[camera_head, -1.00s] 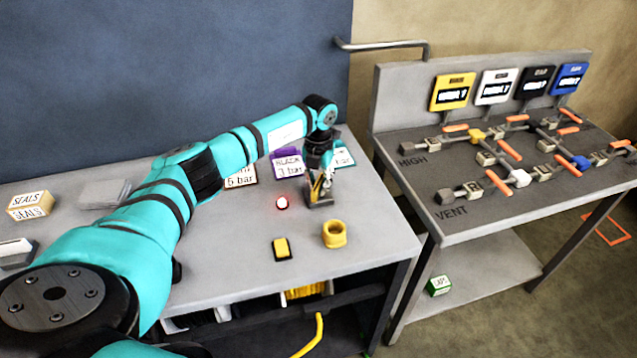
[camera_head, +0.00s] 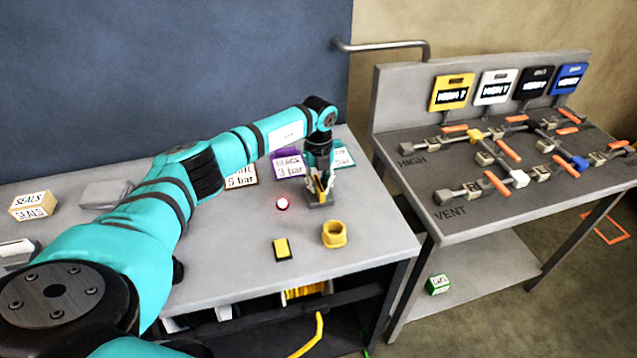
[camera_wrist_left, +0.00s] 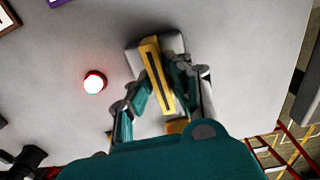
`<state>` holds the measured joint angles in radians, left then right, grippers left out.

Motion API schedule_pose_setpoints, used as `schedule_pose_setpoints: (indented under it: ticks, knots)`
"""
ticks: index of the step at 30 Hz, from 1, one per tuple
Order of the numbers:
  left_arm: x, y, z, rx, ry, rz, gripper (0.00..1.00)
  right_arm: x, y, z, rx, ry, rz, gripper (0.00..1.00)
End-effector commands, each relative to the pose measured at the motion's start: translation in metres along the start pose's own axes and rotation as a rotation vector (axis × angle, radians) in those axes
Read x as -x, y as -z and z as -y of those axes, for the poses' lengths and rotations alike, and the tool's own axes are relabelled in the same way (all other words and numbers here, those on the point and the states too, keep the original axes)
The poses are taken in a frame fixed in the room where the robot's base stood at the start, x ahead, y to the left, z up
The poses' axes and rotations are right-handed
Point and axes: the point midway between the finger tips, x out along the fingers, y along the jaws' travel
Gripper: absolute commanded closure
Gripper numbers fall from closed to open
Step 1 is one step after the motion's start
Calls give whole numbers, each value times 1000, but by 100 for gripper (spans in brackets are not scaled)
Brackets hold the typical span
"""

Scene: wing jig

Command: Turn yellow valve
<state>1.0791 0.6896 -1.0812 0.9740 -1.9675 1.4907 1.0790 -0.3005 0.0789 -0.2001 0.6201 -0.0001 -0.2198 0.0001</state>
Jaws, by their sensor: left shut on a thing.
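My left gripper (camera_head: 320,188) is over the grey workbench, pointing down. It is shut on an upright yellow piece with a dark slot, which also shows in the left wrist view (camera_wrist_left: 158,75). The piece stands at a small grey block (camera_head: 322,199) on the bench; its lower end is partly hidden by the fingers. On the pipe panel at the right, a yellow valve body (camera_head: 475,135) sits on the upper pipe marked HIGH, far from the gripper. My right gripper is not in view.
A lit red button (camera_head: 282,203), a yellow ring-shaped part (camera_head: 334,234) and a small yellow-and-black piece (camera_head: 282,249) are on the bench nearby. Pressure label cards stand behind the gripper. The pipe panel (camera_head: 445,174) has orange levers and coloured signs above. A gap separates bench and panel table.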

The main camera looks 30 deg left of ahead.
Motion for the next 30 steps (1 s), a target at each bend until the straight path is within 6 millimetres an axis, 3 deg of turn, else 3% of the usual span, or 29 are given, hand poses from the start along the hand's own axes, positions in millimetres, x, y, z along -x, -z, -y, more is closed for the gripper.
schedule_pose_setpoints:
  ticks: [13,14,18,26,30]
  knots:
    - [2,-2,1,12,4,4,100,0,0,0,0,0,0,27]
    - [2,-2,1,12,4,4,81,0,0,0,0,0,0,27]
    - [1,-1,0,10,3,3,63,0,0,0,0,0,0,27]
    - [1,0,0,9,2,1,62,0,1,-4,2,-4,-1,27]
    - [11,-1,1,8,4,2,62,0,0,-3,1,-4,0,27]
